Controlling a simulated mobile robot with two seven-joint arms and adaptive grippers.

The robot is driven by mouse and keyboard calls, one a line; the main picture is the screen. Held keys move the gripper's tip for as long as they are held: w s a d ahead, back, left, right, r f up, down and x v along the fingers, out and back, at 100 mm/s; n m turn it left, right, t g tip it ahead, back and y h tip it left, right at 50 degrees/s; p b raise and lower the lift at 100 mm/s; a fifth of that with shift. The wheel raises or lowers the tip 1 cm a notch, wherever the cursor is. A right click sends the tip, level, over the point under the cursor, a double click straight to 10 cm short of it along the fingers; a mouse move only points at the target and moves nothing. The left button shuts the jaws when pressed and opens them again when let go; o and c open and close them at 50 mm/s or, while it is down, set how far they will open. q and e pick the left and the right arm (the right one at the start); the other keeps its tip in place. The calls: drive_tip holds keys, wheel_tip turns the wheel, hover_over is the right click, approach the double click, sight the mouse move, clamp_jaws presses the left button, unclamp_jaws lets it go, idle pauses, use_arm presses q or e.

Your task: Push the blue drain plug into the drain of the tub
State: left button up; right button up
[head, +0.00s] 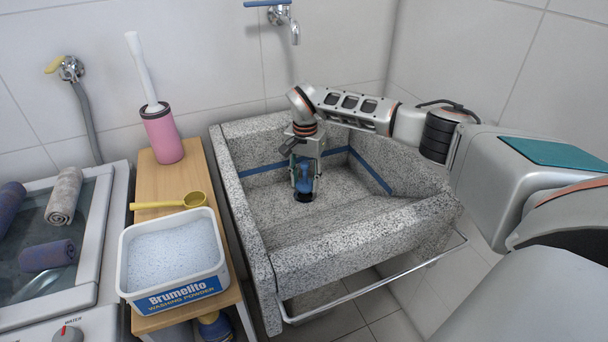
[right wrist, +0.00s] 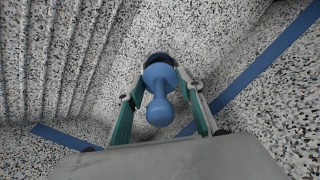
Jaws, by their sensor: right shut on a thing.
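The blue drain plug (head: 304,185) is between the fingers of my right gripper (head: 305,190), low inside the speckled stone tub (head: 270,215). In the right wrist view the plug (right wrist: 159,108) shows its round knob towards the camera and its wider end away from it. The teal-padded fingers of the right gripper (right wrist: 160,78) are shut on it from both sides. The dark drain (head: 304,197) lies directly below the plug; a dark crescent of it (right wrist: 155,57) shows behind the wide end. I cannot tell how far the plug sits in the drain. My left gripper is out of view.
The tub has a ribbed sloping front and a blue stripe (head: 371,171) along its inner walls. A tap (head: 290,22) is above it. Left of the tub, a wooden stand (head: 175,184) holds a washing powder box (head: 172,262), yellow scoop (head: 180,202) and pink brush holder (head: 162,135).

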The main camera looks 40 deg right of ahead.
drive_tip(key=shift+f, duration=0.45)
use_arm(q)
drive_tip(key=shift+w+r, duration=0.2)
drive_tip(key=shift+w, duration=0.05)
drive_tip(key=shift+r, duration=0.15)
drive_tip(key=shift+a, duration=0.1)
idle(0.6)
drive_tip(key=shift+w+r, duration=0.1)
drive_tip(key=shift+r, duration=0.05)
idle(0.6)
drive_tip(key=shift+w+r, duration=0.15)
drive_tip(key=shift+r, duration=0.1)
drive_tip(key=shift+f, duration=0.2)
use_arm(e)
drive_tip(key=shift+f, duration=0.4)
